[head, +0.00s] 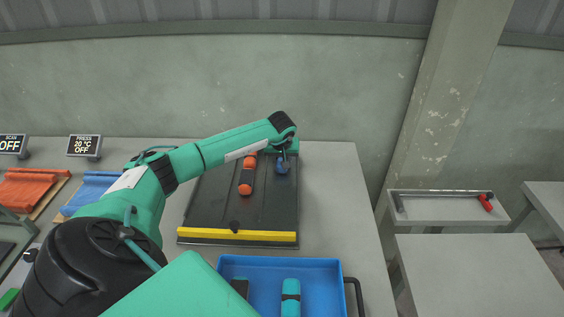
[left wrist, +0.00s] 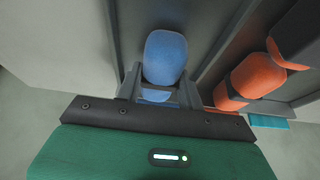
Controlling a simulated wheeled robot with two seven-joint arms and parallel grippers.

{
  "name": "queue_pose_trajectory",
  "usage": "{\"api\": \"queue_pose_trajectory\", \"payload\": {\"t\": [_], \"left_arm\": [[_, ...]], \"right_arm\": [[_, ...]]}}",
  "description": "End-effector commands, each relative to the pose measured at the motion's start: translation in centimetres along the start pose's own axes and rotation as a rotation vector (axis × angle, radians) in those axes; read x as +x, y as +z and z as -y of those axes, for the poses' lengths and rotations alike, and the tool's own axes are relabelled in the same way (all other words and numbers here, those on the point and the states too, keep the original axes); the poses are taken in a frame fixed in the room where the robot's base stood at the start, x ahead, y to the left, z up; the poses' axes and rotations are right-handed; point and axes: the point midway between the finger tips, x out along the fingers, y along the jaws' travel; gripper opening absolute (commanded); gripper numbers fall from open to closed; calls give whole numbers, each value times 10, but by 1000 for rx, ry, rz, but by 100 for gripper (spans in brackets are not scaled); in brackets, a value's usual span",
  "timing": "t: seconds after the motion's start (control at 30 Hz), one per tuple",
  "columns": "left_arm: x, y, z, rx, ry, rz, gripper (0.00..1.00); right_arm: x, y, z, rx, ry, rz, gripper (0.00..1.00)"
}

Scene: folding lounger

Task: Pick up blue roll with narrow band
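The blue roll (head: 282,166) lies at the far right of the dark board. My left gripper (head: 284,155) reaches down over it from above. In the left wrist view the blue roll (left wrist: 166,58) sits between the two fingers of my left gripper (left wrist: 161,84), with a grey strip across it near the fingertips. The fingers are close along both sides of the roll; whether they press on it cannot be made out. My right gripper is in neither view.
A blue crate (head: 330,272) holding a teal item stands in front. Orange and blue sheets lie at left.

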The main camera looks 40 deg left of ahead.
Motion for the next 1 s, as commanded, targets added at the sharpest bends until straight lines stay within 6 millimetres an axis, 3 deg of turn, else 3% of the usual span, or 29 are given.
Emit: {"api": "queue_pose_trajectory", "payload": {"t": [0.03, 0.1, 0.6, 0.77, 1.0], "left_arm": [[0, 0, 0, 0, -1, 0, 22], [0, 0, 0, 0, -1, 0, 13], [-8, -4, 0, 0, 1, -1, 13], [-34, -15, 0, -1, 2, -5, 13], [-90, -38, 0, -1, 2, -6, 13]], "right_arm": [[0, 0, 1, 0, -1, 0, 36], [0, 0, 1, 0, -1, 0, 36], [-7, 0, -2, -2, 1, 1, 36], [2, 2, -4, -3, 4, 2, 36], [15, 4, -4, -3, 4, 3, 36]]}}
